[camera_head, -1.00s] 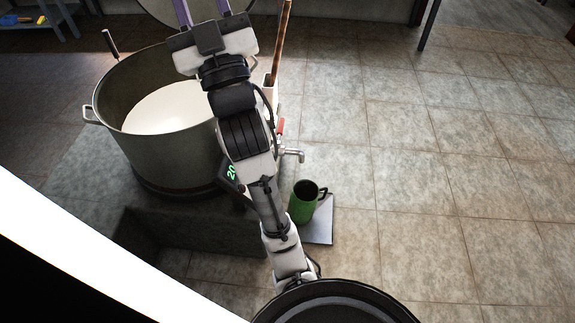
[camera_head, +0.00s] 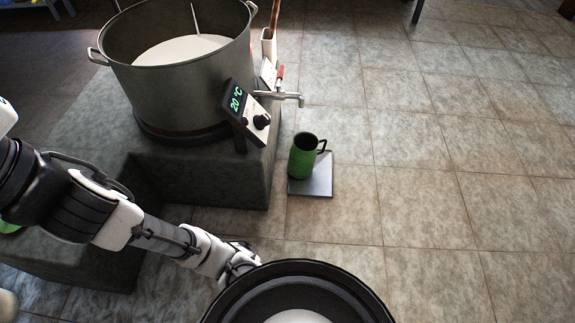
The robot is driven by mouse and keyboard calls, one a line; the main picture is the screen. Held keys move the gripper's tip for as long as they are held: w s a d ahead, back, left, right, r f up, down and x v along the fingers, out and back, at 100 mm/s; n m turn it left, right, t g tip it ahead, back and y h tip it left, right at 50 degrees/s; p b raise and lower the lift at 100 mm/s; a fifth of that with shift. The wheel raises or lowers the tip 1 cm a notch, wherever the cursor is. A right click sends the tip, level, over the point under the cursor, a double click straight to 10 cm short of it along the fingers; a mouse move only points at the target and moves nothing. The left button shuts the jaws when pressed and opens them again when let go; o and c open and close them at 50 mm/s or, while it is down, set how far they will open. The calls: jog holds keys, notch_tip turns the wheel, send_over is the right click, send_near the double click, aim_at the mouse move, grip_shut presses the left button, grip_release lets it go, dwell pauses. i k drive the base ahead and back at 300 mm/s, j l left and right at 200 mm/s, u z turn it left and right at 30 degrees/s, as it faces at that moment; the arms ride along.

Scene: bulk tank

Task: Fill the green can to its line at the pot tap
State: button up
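The green can (camera_head: 302,158) stands upright on a flat grey plate (camera_head: 318,188) on the floor. Its black handle points right and its inside looks dark; I cannot make out its line or any liquid. The pot tap (camera_head: 287,98) sticks out to the right from the large metal pot (camera_head: 185,92), above and slightly left of the can in the picture. Its red handle (camera_head: 280,74) sits over the spout. I see no stream from the spout.
The pot holds white liquid (camera_head: 185,49) and stands on a dark grey block (camera_head: 225,180). A control box (camera_head: 245,108) reading 20 °C with a black knob is beside the tap. A small green thing (camera_head: 8,228) shows at the left edge. Tiled floor to the right is clear.

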aim_at(279, 77)
jog(key=i+j, duration=0.1)
jog(key=j, duration=0.15)
jog(key=i+j, duration=0.1)
jog(key=j, duration=0.15)
jog(key=k, duration=0.2)
jog(key=i+l, duration=0.3)
jog(key=l, duration=0.15)
jog(key=i+l, duration=0.3)
jog(key=i+l+u, duration=0.1)
jog(key=i+l, duration=0.2)
jog(key=l, duration=0.25)
